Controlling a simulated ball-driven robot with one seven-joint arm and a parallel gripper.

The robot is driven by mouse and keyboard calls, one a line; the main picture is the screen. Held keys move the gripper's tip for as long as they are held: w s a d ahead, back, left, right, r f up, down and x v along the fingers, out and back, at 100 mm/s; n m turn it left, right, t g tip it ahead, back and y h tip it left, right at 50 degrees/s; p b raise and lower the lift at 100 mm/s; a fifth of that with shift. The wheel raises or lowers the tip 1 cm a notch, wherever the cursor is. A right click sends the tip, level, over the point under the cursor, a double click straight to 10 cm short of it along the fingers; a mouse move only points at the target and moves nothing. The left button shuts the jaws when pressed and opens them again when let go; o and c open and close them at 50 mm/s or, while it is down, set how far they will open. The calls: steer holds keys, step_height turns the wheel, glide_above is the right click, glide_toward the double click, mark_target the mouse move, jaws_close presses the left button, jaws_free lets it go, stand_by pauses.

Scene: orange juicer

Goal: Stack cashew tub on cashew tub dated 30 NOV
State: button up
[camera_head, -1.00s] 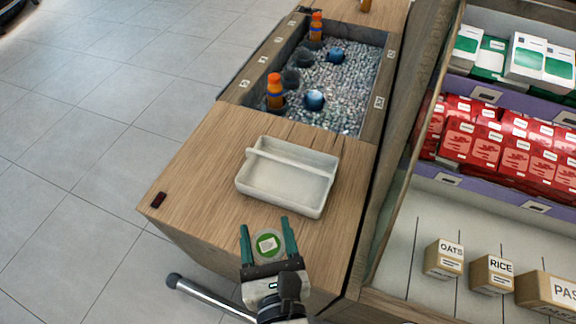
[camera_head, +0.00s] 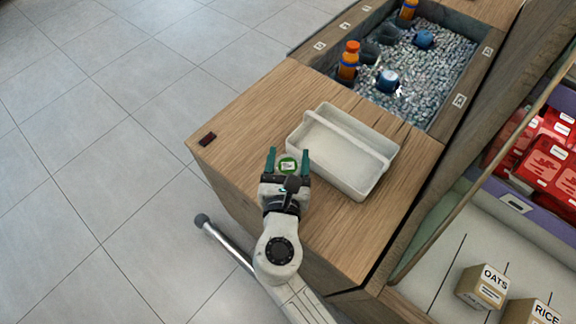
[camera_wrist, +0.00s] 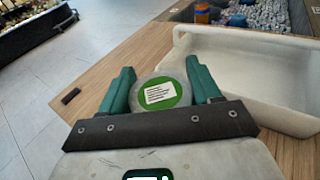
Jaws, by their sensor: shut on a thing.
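My gripper (camera_head: 288,153) is shut on a round tub (camera_head: 288,165) with a green lid and a white label. In the wrist view the tub (camera_wrist: 160,93) sits between the two green fingers of my gripper (camera_wrist: 160,66), lid facing the camera. The label print is too small to read. The held tub is over the wooden counter, left of the white tray; its underside is hidden, so I cannot tell whether it touches the counter. No second cashew tub and no 30 NOV date can be made out.
A small dark object (camera_head: 207,139) lies near the counter's left edge. A pebble-filled bin (camera_head: 415,85) holds orange bottles (camera_head: 348,62) and blue items (camera_head: 387,81). Bare counter (camera_head: 255,105) lies beyond my gripper.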

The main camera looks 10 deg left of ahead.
mark_target(288, 166)
steer(key=shift+w+a+f, duration=0.15)
steer(key=shift+w+f, duration=0.2)
steer(key=shift+f, duration=0.15)
steer(key=shift+f+b, duration=0.65)
steer(key=shift+f, duration=0.7)
steer(key=shift+f, duration=0.1)
steer(key=shift+f, duration=0.15)
steer(key=o, duration=0.8)
